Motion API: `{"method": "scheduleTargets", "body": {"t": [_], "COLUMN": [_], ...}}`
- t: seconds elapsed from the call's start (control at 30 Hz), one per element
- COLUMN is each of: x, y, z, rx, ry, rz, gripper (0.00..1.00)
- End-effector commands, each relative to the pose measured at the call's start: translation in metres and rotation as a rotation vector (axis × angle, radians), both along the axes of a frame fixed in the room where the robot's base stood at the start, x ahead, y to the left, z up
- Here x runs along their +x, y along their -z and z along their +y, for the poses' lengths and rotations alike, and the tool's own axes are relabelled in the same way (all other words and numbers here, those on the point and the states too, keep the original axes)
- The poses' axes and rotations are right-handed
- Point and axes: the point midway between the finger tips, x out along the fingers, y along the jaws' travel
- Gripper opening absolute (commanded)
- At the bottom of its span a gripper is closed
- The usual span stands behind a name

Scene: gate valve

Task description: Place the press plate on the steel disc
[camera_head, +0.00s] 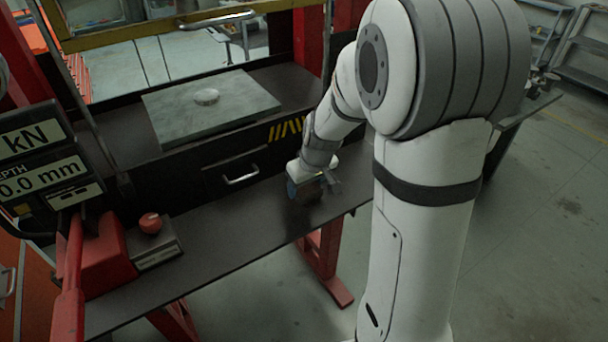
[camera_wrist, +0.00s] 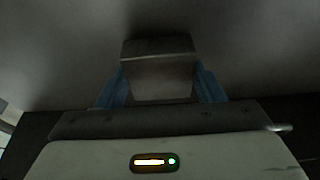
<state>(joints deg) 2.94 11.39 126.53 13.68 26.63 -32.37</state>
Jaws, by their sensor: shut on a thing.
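The steel disc (camera_head: 206,97) is a small, pale, round piece lying on a grey slab at the back of the press, in the head view. My gripper (camera_head: 304,190) is low over the dark front shelf, right of and nearer than the disc. In the wrist view, the blue fingertips of my gripper (camera_wrist: 158,90) are shut on a dark grey, square-edged block, apparently the press plate (camera_wrist: 158,50). In the head view my gripper mostly hides this block. I cannot tell whether it touches the shelf.
The grey slab (camera_head: 160,118) lies on the dark press bed behind the shelf (camera_head: 235,225). A red post (camera_head: 327,45) and yellow crossbar (camera_head: 150,30) frame the bed. A red button box (camera_head: 152,245) and kN display (camera_head: 40,150) stand at left. The shelf's middle is clear.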

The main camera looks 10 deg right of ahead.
Motion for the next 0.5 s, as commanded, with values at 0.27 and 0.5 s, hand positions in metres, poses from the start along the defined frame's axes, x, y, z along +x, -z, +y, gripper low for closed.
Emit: {"method": "scheduleTargets", "body": {"t": [0.27, 0.5], "x": [0.0009, -0.0001], "y": [0.0027, 0.0067], "z": [-0.0002, -0.0002], "rx": [-0.001, -0.001], "ry": [0.0, -0.001], "rz": [-0.004, -0.001], "gripper": [0.0, 0.65]}}
